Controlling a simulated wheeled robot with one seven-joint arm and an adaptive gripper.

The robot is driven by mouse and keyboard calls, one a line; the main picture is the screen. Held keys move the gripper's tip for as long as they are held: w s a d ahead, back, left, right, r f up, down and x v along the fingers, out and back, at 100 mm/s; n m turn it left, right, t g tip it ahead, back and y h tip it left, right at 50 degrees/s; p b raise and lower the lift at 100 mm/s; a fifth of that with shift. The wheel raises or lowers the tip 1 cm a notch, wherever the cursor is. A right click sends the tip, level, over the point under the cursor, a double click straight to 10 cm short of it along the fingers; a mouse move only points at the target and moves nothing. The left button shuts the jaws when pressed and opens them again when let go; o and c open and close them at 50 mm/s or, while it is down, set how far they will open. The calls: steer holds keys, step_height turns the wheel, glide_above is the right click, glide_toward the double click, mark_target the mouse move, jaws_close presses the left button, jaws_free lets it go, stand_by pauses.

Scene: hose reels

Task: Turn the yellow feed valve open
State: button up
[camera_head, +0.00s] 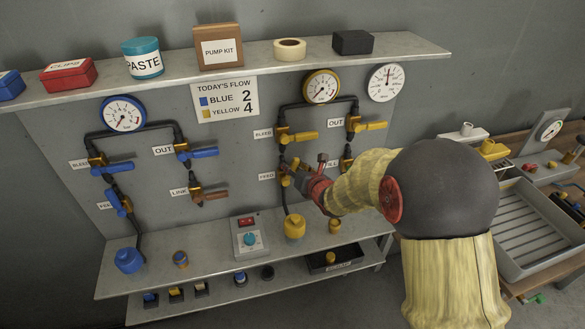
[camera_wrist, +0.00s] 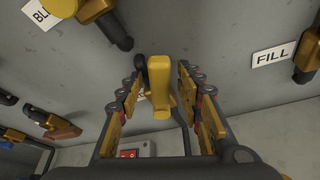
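The yellow feed valve (camera_head: 285,168) sits beside the FEED label (camera_head: 266,176) on the yellow side of the panel, partly hidden by my arm in the head view. In the wrist view its yellow handle (camera_wrist: 160,88) stands between the two fingers of my gripper (camera_wrist: 161,80), with a small gap on each side. The gripper is open around the handle and does not visibly grip it. In the head view my gripper (camera_head: 302,177) reaches the valve from the right; its fingertips are hard to make out there. The yellow gauge (camera_head: 321,86) is above.
Yellow BLEED (camera_head: 298,137) and OUT (camera_head: 367,125) handles are above. A FILL label (camera_wrist: 273,55) is to the right in the wrist view. Blue valves (camera_head: 198,153) and a LINK valve (camera_head: 209,196) are to the left. A yellow knob-topped canister (camera_head: 294,227) stands on the shelf below.

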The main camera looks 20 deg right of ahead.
steer(key=v, duration=1.1)
steer(key=shift+s, duration=0.25)
steer(key=shift+c, duration=0.3)
